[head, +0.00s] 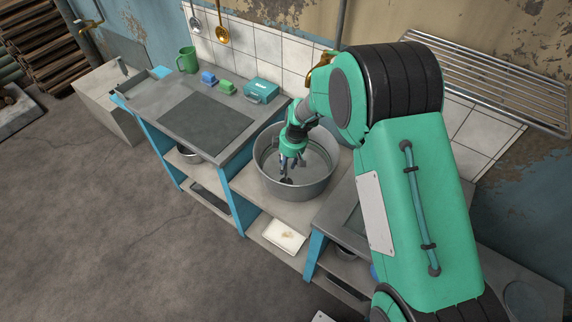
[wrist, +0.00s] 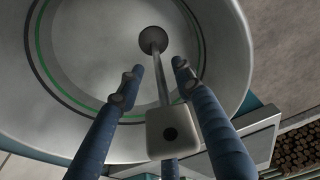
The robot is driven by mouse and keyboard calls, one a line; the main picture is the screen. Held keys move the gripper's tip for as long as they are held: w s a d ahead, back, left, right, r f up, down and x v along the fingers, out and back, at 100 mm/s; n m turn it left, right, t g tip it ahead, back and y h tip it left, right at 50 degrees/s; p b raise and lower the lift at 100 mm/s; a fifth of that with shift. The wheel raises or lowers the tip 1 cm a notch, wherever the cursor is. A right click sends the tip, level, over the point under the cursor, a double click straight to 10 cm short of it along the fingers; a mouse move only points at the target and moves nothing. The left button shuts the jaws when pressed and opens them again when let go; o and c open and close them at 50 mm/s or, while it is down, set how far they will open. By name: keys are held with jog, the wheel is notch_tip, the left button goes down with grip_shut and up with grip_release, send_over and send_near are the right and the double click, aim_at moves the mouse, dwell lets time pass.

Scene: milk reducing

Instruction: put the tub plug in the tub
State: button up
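The tub (head: 308,190) is a large round grey metal basin standing on the bench. My gripper (head: 287,165) reaches down inside it. In the wrist view, the tub plug has a dark round disc (wrist: 152,40), a thin rod and a pale block-shaped handle (wrist: 165,145). The tub's pale inner surface (wrist: 85,65) lies behind it. The blue fingers of my gripper (wrist: 157,69) stand on both sides of the rod and handle, with visible gaps. A third finger is partly hidden below the handle. Whether the disc touches the tub floor is unclear.
A bench (head: 150,93) left of the tub holds a green mug (head: 187,60), small blue and green items and a teal box (head: 261,91). A white tray (head: 284,236) lies on the low surface in front. A wire rack (head: 490,80) is on the wall at right.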

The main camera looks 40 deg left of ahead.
notch_tip(320, 180, up, 12)
jog(key=d+p, duration=0.2)
jog(key=shift+f, duration=0.2)
jog(key=shift+w+d+r, duration=0.1)
jog(key=shift+d, duration=0.05)
dwell(0.9)
